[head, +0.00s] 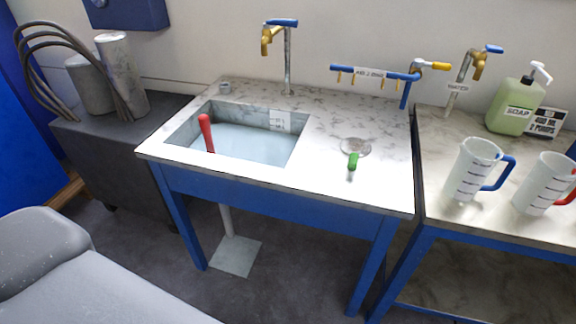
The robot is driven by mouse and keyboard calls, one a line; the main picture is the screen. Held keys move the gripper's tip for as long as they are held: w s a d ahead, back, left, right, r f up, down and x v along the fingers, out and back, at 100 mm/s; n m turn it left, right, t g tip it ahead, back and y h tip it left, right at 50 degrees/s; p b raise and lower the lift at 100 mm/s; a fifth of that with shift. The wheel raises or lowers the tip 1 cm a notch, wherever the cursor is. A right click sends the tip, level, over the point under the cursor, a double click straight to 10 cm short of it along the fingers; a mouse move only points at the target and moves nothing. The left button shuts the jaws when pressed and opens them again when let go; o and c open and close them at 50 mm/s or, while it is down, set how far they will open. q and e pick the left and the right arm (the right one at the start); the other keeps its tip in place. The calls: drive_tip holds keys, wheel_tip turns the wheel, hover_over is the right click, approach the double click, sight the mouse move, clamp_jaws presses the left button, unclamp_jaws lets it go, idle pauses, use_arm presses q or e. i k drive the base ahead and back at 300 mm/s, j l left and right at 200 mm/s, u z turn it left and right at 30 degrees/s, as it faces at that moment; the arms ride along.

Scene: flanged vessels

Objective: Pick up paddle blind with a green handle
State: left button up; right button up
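A paddle blind with a green handle (353,160) lies on the marble counter (330,180) to the right of the sink. Its green handle points towards the front edge, and its round, pale, see-through-looking disc (356,146) lies behind the handle. Neither of my grippers shows in the head view.
A sink basin (238,138) holds pale liquid, with a red handle (206,133) standing up in it. Taps (287,60) and a blue rail (372,73) rise behind. Two measuring jugs (474,170) (545,183) and a green soap bottle (514,108) stand on the right-hand table.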

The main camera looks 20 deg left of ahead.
sight(355, 149)
drive_tip(key=l+u, duration=0.1)
drive_tip(key=u, duration=0.25)
drive_tip(key=i+l+u, duration=0.1)
drive_tip(key=u, duration=0.2)
drive_tip(key=i+l+u, duration=0.1)
drive_tip(key=l+u, duration=0.35)
drive_tip(key=l, duration=0.45)
drive_tip(key=l+u, duration=0.15)
drive_tip(key=l, duration=1.45)
